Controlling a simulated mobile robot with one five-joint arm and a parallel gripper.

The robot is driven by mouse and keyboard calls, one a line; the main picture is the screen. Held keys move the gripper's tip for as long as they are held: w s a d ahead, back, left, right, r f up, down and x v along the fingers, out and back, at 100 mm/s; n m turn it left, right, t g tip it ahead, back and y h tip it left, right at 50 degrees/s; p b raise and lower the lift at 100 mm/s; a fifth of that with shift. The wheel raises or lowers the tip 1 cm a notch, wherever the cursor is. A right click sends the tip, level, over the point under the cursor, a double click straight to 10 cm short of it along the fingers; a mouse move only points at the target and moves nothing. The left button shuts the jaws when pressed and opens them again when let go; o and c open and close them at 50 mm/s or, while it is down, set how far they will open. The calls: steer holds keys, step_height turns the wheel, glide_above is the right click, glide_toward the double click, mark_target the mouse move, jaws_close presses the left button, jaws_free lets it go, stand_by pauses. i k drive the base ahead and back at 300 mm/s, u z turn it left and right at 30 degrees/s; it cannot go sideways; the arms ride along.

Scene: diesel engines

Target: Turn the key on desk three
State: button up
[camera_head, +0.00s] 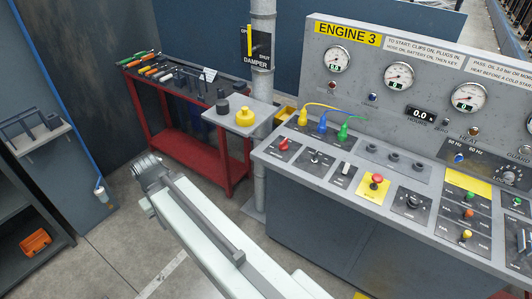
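The desk marked ENGINE 3 (347,33) stands at the right, with a sloped grey control top and an upright gauge panel. No key can be made out for certain. A dark round switch (412,202) sits on a black plate at the front edge, right of a red mushroom button (376,179) on a yellow plate. A small dark lever switch (316,156) and a red-capped switch (284,143) are further left. My pale arm reaches up from the bottom to a grey joint left of the desk, apart from it. My gripper's fingers are not visible.
A red tool bench (229,164) stands at the back left, beside a grey post (262,110) with a damper lever. Yellow, blue and green plugs (322,124) with leads sit on the desk. A dark shelf (25,250) is at the left. Floor between is open.

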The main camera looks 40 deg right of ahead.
mark_target(314, 161)
steer(key=u, duration=0.3)
steer(key=k, duration=0.6)
steer(key=z, duration=1.75)
steer(key=i, duration=0.5)
